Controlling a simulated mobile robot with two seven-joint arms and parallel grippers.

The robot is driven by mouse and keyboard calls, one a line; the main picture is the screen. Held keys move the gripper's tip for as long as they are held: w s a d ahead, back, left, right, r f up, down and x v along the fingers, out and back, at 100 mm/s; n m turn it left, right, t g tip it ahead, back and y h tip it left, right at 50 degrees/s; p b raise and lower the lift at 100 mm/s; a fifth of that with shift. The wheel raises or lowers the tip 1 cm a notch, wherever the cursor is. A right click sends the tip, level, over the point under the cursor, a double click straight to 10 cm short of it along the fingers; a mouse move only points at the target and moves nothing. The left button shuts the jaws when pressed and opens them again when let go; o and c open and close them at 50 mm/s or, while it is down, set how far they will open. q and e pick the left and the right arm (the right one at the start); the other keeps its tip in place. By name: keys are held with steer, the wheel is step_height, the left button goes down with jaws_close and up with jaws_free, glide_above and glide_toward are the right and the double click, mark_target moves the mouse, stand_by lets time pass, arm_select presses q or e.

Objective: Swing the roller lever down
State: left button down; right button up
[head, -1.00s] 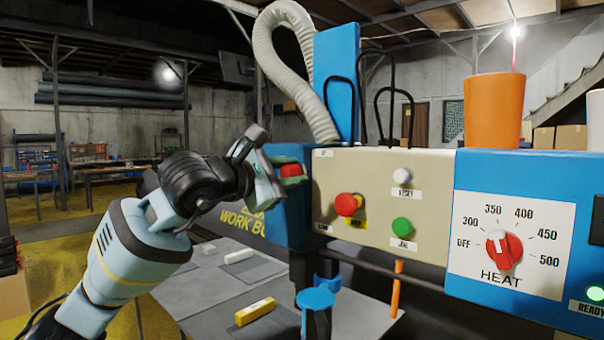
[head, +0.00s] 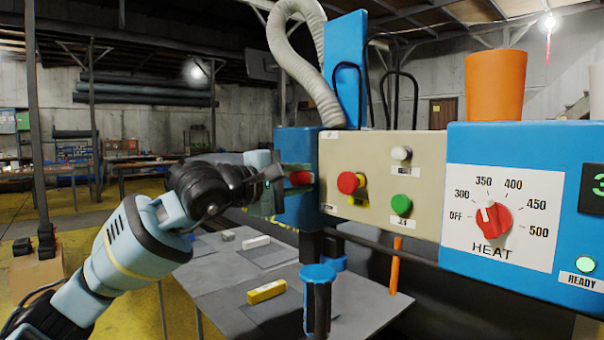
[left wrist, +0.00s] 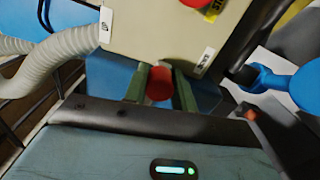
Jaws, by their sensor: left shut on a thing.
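A red grip (head: 300,178), seemingly the end of the roller lever, stands out at the left end of the machine, in front of a blue housing (head: 297,210). My left gripper (head: 290,178) is at it. In the left wrist view the red grip (left wrist: 159,84) sits between the two green fingers of my left gripper (left wrist: 159,90), which is shut on it. The rest of the lever is hidden behind the gripper and the grip. My right gripper is in neither view.
The beige panel (head: 376,205) with red, white and green buttons is just right of the grip. A blue-capped post (head: 317,274) stands in front, lower down. A grey table (head: 355,300) below holds a yellow block (head: 267,291). A ribbed hose (head: 300,60) runs above.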

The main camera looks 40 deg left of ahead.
arm_select(q)
steer(key=shift+a+f+m+b, duration=0.25)
steer(key=shift+f+m+b, duration=0.1)
steer(key=shift+f+m, duration=0.5)
steer(key=shift+a+f+m+b, duration=0.35)
steer(key=shift+f+m, duration=0.25)
steer(key=shift+m, duration=0.5)
steer(key=shift+a+f+m+b, duration=0.2)
steer(key=shift+f+m+b, duration=0.15)
steer(key=shift+f+m, duration=0.5)
steer(key=shift+r, duration=0.1)
steer(key=c, duration=1.1)
jaws_free()
steer(key=shift+c, duration=0.2)
